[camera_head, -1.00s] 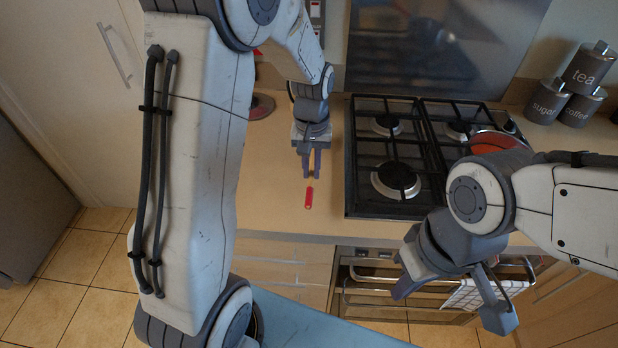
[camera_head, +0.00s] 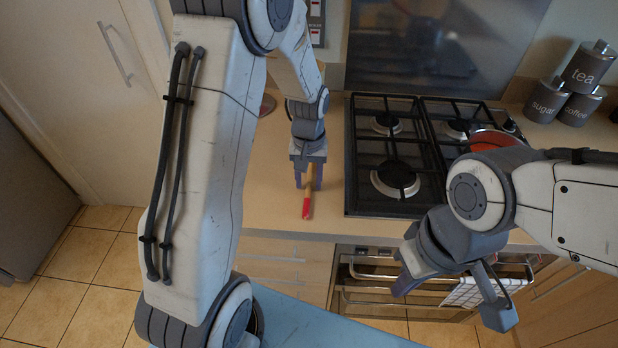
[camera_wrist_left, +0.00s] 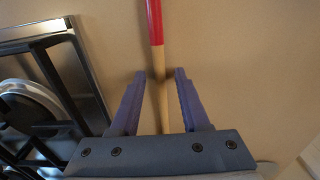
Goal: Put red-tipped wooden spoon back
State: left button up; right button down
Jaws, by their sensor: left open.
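The red-tipped wooden spoon (camera_head: 307,200) lies on the counter left of the hob, with its red end toward the counter's front edge. My left gripper (camera_head: 308,185) is open, with its fingers on either side of the spoon's wooden shaft. In the left wrist view the spoon (camera_wrist_left: 155,22) runs between the two open fingers (camera_wrist_left: 160,76), with gaps on both sides. The spoon's other end is hidden by the gripper. My right gripper (camera_head: 448,300) hangs empty in front of the oven, its fingers spread apart.
The gas hob (camera_head: 352,195) is just right of the left gripper; its edge also shows in the wrist view (camera_wrist_left: 40,30). A red pan (camera_head: 492,140) is partly hidden by my right arm. Tea, sugar and coffee canisters (camera_head: 582,70) stand at the back right.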

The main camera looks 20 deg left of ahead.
pick_arm(q)
notch_tip(320, 180, up, 12)
jog(key=s+d+r+m, duration=0.2)
jog(key=s+d+m, duration=0.4)
jog(key=s+d, duration=0.6)
jog(key=s+d+f+m+h, duration=0.1)
jog(key=s+m, duration=0.3)
jog(key=s, duration=0.8)
jog(key=shift+d+f+m, duration=0.3)
jog(key=shift+d+f, duration=0.1)
jog(key=shift+d, duration=0.2)
